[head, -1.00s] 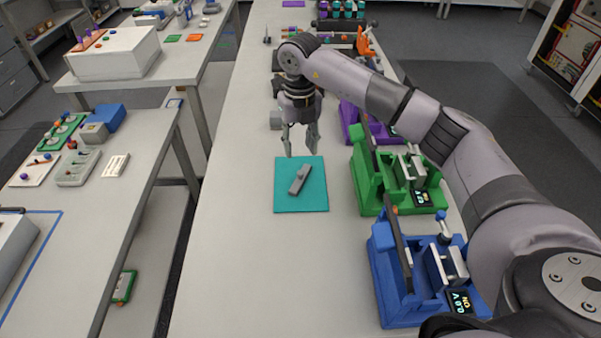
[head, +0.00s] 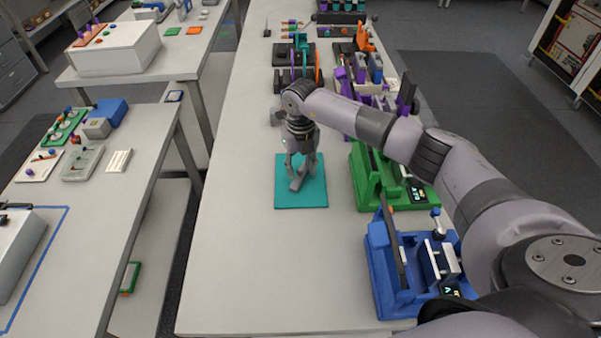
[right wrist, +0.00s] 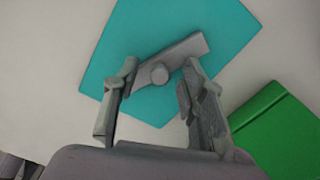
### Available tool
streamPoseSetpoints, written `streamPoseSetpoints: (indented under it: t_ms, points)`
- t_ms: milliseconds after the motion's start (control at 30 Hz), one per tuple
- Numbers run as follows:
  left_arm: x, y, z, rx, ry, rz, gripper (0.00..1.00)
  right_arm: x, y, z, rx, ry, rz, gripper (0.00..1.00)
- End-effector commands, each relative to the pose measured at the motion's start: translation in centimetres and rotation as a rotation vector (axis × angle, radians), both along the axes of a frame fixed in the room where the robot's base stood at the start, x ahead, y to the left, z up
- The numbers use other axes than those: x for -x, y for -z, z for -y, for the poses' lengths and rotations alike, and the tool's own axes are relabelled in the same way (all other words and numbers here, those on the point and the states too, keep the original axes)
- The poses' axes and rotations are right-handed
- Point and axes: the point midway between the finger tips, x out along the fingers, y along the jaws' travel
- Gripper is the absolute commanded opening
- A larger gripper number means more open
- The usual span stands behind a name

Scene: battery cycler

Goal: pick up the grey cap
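The grey cap (right wrist: 170,62) lies on a flat teal mat (right wrist: 130,35) in the right wrist view. In the head view the right gripper (head: 301,172) is low over the teal mat (head: 314,198) and partly covers the cap (head: 297,184). My left gripper is not in view.
A green fixture (head: 370,185) and a blue fixture (head: 385,270) stand right of the mat. More fixtures and racks are farther back on the table. The table (head: 240,240) left and in front of the mat is clear. A side table (head: 120,200) stands at left.

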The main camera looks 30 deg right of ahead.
Motion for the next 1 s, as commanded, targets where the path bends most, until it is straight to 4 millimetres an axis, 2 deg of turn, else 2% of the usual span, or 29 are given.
streamPoseSetpoints:
  t_ms: [67,600,1000]
  points:
    - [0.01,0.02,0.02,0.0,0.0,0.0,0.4,-0.01,-0.02,-0.02,0.0,0.0,0.0,0.35]
    - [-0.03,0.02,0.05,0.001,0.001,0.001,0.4,-0.02,-0.07,-0.01,0.0,0.0,0.001,0.0]
    - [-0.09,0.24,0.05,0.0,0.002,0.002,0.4,-0.12,-0.77,-0.02,-0.001,-0.001,0.004,0.0]
